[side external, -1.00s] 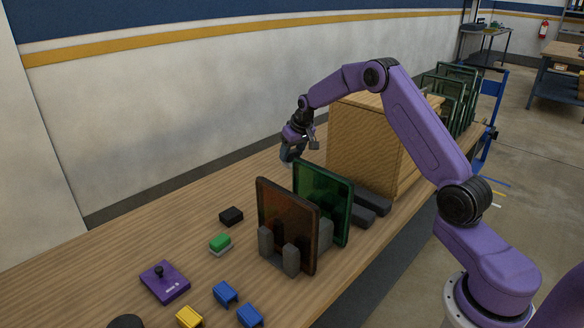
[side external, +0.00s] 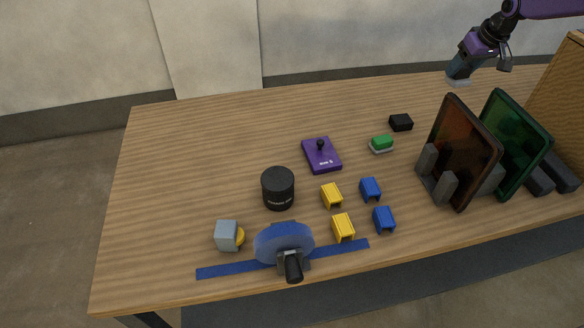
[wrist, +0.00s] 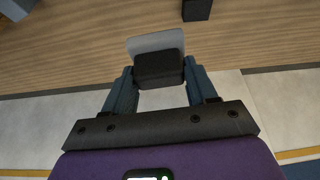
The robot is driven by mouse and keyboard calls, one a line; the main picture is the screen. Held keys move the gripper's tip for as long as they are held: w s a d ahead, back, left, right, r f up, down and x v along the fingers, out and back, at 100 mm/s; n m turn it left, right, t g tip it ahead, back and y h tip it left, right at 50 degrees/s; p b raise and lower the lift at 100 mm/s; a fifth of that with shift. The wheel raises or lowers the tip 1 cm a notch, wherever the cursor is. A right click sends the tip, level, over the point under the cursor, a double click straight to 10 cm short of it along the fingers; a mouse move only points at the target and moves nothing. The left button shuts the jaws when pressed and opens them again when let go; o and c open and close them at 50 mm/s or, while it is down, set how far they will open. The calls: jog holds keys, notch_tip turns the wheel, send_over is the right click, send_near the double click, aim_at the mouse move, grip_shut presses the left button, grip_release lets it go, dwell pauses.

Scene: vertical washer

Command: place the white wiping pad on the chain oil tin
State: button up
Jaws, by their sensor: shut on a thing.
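The chain oil tin (side external: 278,188) is a black upright cylinder with small white lettering, standing on the left half of the bench. My gripper (side external: 459,76) is at the back right of the bench, far from the tin. In the wrist view my gripper (wrist: 159,74) is shut on a dark block with a pale pad face, the white wiping pad (wrist: 150,42). The pad's pale edge also shows under the fingers in the side view (side external: 458,83). The tin is not clearly seen in the wrist view.
A black block (side external: 401,122), a green-topped pad (side external: 381,143) and a purple joystick box (side external: 322,155) lie between gripper and tin. Yellow (side external: 331,195) and blue clips (side external: 370,188) lie right of the tin. Brown (side external: 466,150) and green panels (side external: 515,142) stand upright at right.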

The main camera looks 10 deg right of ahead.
jog(key=s+a+r+n+g+y, duration=0.1)
jog(key=s+a+n, duration=0.3)
jog(key=a, duration=0.7)
jog(key=s+a+r+n+y, duration=0.15)
jog(key=s+a, duration=0.35)
jog(key=a, duration=0.6)
jog(key=s+a+n+g+y, duration=0.1)
jog(key=s+a+n, duration=0.3)
jog(key=a, duration=0.7)
jog(key=s+a+n, duration=0.3)
jog(key=s+a, duration=0.6)
jog(key=s, duration=0.2)
send_near(268, 177)
jog(key=shift+w+a+f+g, duration=0.15)
jog(key=shift+w+a+g, duration=0.15)
jog(key=shift+w+a, duration=0.25)
jog(key=shift+w+a+f, duration=0.1)
jog(key=shift+a+f, duration=0.05)
jog(key=shift+f, duration=1.6)
jog(key=shift+f, duration=0.1)
